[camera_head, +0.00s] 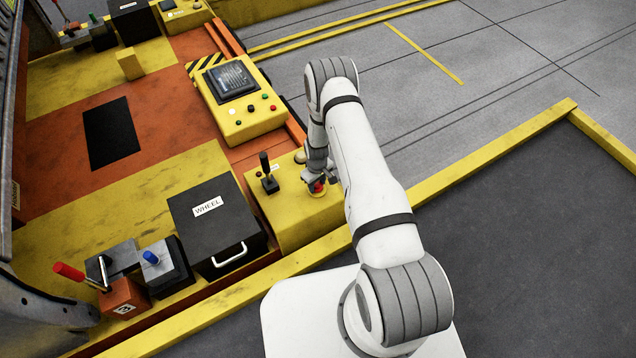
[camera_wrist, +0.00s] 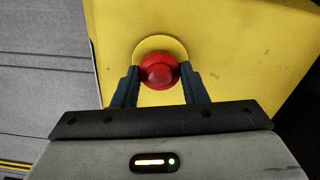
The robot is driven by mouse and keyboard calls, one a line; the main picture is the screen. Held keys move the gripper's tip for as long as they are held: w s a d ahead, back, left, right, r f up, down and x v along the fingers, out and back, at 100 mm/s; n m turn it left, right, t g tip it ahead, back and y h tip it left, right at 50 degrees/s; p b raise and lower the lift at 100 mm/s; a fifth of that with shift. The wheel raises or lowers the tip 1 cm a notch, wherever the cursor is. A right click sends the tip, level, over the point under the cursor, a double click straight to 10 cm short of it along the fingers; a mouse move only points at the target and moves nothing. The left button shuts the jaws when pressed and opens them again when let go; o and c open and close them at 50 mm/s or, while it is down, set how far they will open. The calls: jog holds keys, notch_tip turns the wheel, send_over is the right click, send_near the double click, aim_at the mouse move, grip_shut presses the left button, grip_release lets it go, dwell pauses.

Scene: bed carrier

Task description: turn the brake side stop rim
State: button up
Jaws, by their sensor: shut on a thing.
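The brake side stop is a round red button (camera_wrist: 160,70) on a yellow round base (camera_wrist: 151,44), set on a yellow box, in the wrist view. In the head view the red button (camera_head: 317,187) shows small at the box's right part, partly covered by my gripper. My gripper (camera_wrist: 158,80) is shut on the red button, with one dark finger on its left side and one on its right. In the head view my gripper (camera_head: 316,181) is at the button, below my white arm. I cannot tell the rim's turn angle.
A black joystick (camera_head: 268,175) stands on the same yellow box (camera_head: 300,222), left of the button. A black WHEEL box (camera_head: 216,222) with a white handle is further left. A yellow console (camera_head: 240,107) with a screen and buttons is behind. Grey floor lies to the right.

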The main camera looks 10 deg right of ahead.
jog(key=shift+d, duration=0.15)
jog(key=c, duration=0.4)
jog(key=shift+o, duration=0.2)
jog(key=shift+m, duration=0.4)
jog(key=m+b, duration=0.1)
jog(key=m, duration=0.1)
jog(key=shift+m, duration=0.4)
jog(key=shift+w+m+b, duration=0.1)
jog(key=shift+m+b, duration=0.4)
jog(key=shift+m, duration=1.7)
jog(key=o, duration=1)
jog(key=shift+r+p, duration=1.5)
jog(key=shift+r, duration=2.4)
